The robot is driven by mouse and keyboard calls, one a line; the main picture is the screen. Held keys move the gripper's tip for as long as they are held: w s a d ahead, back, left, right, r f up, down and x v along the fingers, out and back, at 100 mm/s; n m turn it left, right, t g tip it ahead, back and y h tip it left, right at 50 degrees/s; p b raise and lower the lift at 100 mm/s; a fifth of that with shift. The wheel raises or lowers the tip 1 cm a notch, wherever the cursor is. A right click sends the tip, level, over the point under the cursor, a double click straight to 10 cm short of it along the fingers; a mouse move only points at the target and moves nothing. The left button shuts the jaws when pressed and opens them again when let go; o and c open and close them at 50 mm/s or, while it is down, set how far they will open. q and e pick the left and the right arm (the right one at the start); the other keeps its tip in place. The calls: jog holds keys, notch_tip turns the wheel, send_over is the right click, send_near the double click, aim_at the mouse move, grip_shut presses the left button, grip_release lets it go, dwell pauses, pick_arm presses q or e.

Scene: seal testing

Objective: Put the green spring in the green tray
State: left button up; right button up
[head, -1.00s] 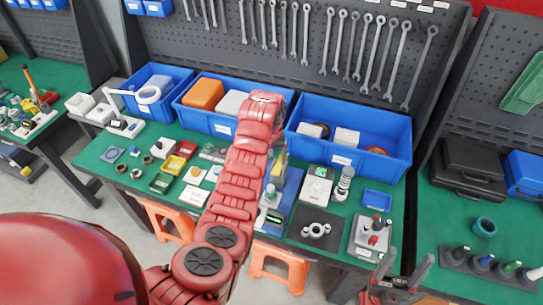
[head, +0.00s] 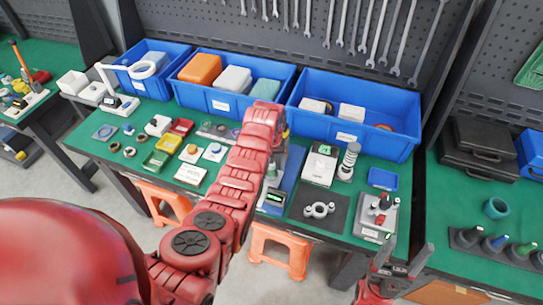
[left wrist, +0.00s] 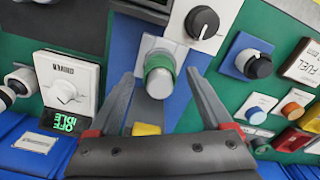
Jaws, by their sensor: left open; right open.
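A green ring-shaped part (left wrist: 159,66), which seems to be the green spring, sits around a pale cylinder in the left wrist view. My left gripper (left wrist: 162,82) is open, its fingers on either side of this part with gaps visible. In the head view, my left wrist reaches over the bench and hides most of that gripper; a small green part (head: 272,171) shows beside the arm. The green tray (head: 155,160) lies at the bench's left, in front of a yellow tray (head: 169,143). My right gripper (head: 406,254) is open and empty near the front edge.
Blue bins (head: 357,118) line the back. A black plate with a ring fitting (head: 319,209), a white device (head: 320,166), a coil on a post (head: 349,160) and a blue tray (head: 383,178) stand to the right. Buttons and cards lie between my arm and the small trays.

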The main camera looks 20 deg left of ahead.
pick_arm(q)
jog(key=shift+f, duration=0.75)
grip_shut()
